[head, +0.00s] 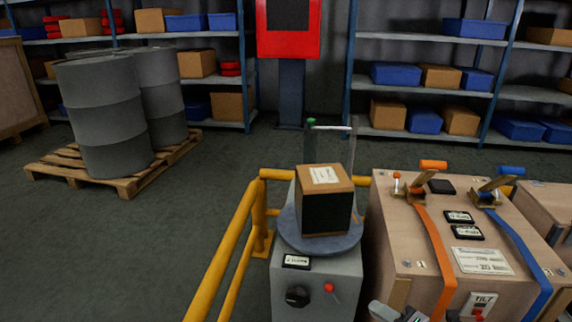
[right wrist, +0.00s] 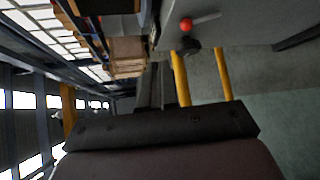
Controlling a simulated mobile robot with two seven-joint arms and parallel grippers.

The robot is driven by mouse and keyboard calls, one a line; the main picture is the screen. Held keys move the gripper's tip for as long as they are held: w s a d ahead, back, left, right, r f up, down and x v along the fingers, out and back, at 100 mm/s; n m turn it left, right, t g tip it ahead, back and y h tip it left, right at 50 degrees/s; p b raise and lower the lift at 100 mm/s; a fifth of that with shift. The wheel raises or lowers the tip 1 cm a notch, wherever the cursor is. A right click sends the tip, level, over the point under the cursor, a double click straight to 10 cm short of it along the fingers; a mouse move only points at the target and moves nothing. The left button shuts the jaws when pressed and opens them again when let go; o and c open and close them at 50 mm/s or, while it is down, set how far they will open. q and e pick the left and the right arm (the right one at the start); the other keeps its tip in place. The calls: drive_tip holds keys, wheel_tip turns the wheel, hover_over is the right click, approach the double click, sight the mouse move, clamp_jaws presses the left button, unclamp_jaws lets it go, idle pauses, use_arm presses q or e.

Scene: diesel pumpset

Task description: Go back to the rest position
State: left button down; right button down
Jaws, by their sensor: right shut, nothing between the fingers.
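My right gripper (head: 398,312) shows only in part at the bottom edge of the head view, in front of the wooden crate (head: 390,240). It is shut and holds nothing. In the right wrist view, the dark gripper body fills the lower middle, and its narrow fingers (right wrist: 156,85) point toward the top. They appear clear of the grey cabinet. My left gripper is not in the head view.
A small box (head: 325,200) sits on a round plate on the grey cabinet (head: 318,275), which has a knob and red button. Yellow railing (head: 228,250) stands left of it. Drums (head: 105,115) stand on a pallet (head: 60,172).

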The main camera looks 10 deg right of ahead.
drive_tip(key=s+a+r+m+g+h+p, duration=0.1)
drive_tip(key=s+a+m+h+p, duration=0.1)
drive_tip(key=s+m+p, duration=0.3)
drive_tip(key=s+a+r+m+g+h+p, duration=0.1)
drive_tip(key=s+m+p, duration=0.4)
drive_tip(key=s+m, duration=0.8)
drive_tip(key=a+m+g+h, duration=0.1)
drive_tip(key=a+m, duration=0.1)
drive_tip(key=m, duration=0.3)
drive_tip(key=shift+a+r+m+h, duration=0.3)
drive_tip(key=shift+a+r, duration=0.1)
drive_tip(key=shift+w, duration=0.1)
